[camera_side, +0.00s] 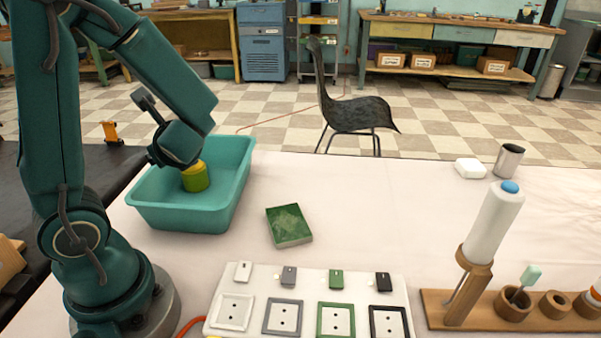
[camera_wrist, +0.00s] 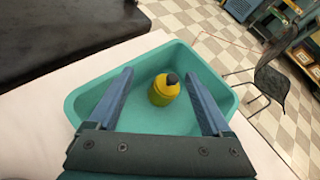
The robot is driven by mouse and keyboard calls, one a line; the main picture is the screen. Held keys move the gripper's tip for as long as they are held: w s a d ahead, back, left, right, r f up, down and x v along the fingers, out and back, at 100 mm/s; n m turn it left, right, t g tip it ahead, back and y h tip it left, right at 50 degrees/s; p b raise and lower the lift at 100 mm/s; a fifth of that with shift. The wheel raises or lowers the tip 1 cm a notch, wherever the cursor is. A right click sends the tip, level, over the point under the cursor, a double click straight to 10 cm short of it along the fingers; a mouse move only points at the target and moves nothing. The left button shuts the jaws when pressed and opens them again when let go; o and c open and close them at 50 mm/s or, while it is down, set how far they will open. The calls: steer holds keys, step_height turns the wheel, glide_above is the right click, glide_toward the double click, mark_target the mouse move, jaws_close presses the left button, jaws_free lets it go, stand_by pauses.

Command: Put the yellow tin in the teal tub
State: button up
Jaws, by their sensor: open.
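The yellow tin (camera_side: 196,178) is inside the teal tub (camera_side: 226,203), near the middle as seen in the side view. My gripper (camera_wrist: 163,80) is open, with a finger on each side of the tin and gaps between. In the side view my wrist hangs over the tub and hides part of the tin, and the fingers are hard to make out there.
A green block (camera_side: 289,225) lies right of the tub. A white panel (camera_side: 262,296) with several coloured frames is at the front. A wooden rack (camera_side: 434,305) holding a white bottle (camera_side: 493,226) stands at right. A metal cup (camera_side: 508,161) stands at the back right. The middle of the table is mostly clear.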

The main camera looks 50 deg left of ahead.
steer(key=d+r+n+t+h, duration=0.1)
steer(key=d+n+h, duration=0.5)
steer(key=d, duration=0.5)
steer(key=s+d+r+n+t+h, duration=0.1)
steer(key=d+r+n+t+h, duration=0.1)
steer(key=d+n+h, duration=0.4)
steer(key=d+n, duration=0.4)
steer(key=d, duration=0.2)
steer(key=shift+s+r+n+t, duration=0.3)
